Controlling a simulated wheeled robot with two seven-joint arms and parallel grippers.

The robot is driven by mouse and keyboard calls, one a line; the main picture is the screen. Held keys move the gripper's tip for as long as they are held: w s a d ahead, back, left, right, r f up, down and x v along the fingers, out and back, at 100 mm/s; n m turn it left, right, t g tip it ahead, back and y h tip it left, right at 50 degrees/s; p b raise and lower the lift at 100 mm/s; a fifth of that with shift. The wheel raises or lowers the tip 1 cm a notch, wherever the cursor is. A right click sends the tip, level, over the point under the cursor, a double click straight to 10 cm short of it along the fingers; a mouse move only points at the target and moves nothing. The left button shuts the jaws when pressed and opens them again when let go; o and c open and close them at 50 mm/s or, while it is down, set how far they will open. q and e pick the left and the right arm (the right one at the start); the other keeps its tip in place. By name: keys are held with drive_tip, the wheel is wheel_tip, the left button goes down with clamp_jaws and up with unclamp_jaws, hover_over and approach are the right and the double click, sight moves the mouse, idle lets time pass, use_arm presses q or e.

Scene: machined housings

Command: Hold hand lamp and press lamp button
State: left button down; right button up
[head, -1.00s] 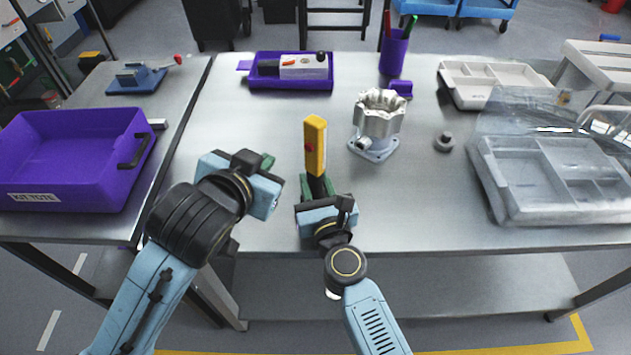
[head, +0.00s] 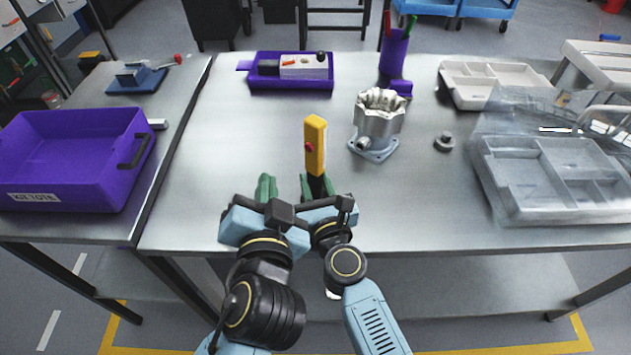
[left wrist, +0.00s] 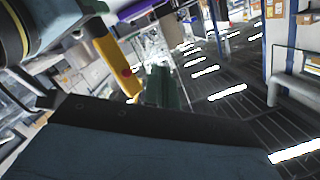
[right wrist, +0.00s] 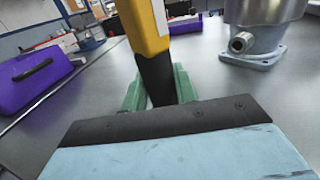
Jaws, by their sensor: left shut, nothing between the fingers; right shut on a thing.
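The hand lamp (head: 316,146) is a yellow bar with a black handle and a red button (head: 309,147) on its left side. My right gripper (head: 317,188) is shut on the black handle and holds the lamp upright; its green fingers flank the handle in the right wrist view (right wrist: 160,88). My left gripper (head: 267,188) is shut and empty, left of the lamp and a little lower than the button, apart from it. In the left wrist view the lamp (left wrist: 113,62) and red button (left wrist: 126,72) show beside the green fingers (left wrist: 160,88).
A silver machined housing (head: 378,120) stands right of the lamp, with a dark knob (head: 444,142) beyond it. A purple tray (head: 290,86) lies at the back, and a purple tote (head: 72,195) stands at left. Grey divided trays (head: 500,200) are at right. The table's left-middle is clear.

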sight(309, 148)
use_arm(q)
drive_tip(key=w+d, duration=0.4)
drive_tip(key=w, duration=0.1)
drive_tip(key=shift+w+d, duration=0.2)
drive_tip(key=shift+d, duration=0.05)
idle(1.9)
drive_tip(key=shift+w+d, duration=0.3)
drive_tip(key=shift+w, duration=0.05)
idle(0.4)
drive_tip(key=shift+s, duration=0.1)
drive_tip(key=shift+s+a, duration=0.3)
drive_tip(key=shift+s+a, duration=0.1)
